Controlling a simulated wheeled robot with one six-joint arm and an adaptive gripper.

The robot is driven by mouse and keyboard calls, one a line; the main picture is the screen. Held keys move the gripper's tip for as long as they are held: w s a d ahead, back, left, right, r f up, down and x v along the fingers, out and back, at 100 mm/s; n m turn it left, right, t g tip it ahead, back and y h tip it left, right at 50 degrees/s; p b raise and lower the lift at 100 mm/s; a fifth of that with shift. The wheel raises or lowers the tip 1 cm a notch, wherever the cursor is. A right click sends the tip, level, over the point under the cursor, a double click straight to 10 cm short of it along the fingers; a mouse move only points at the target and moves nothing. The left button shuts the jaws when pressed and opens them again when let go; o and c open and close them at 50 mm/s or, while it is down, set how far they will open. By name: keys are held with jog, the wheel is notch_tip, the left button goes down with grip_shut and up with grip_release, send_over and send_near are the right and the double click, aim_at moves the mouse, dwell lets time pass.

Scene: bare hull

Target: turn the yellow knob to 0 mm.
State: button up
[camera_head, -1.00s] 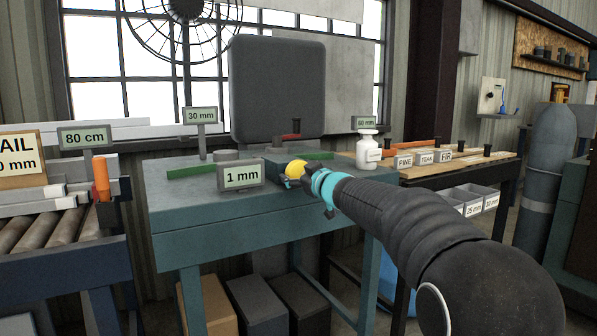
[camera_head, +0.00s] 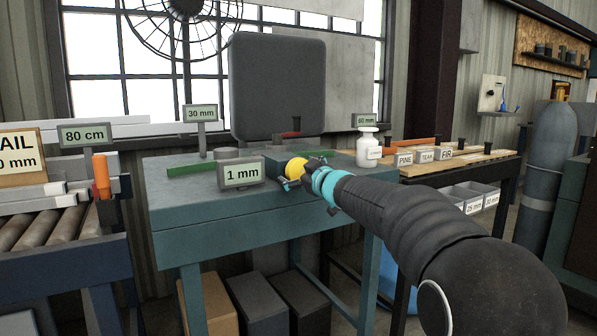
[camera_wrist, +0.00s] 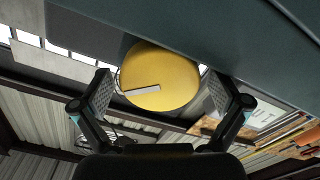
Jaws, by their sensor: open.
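The yellow knob (camera_head: 296,167) sits on the front of a dark block on the teal machine table (camera_head: 200,205). In the wrist view the knob (camera_wrist: 165,78) is a round yellow disc with a pale pointer bar running from its middle toward the left. My gripper (camera_head: 290,182) is at the knob. In the wrist view my gripper (camera_wrist: 170,95) is open, with one finger pad on each side of the knob; gaps show beside it. The display (camera_head: 241,173) left of the knob reads 1 mm.
A 30 mm display (camera_head: 200,114) and a 60 mm display (camera_head: 364,121) stand farther back on the table. A white bottle (camera_head: 368,148) stands right of the knob. A roller bench (camera_head: 60,255) is at the left.

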jog(key=v, duration=1.2)
jog(key=shift+w, duration=0.1)
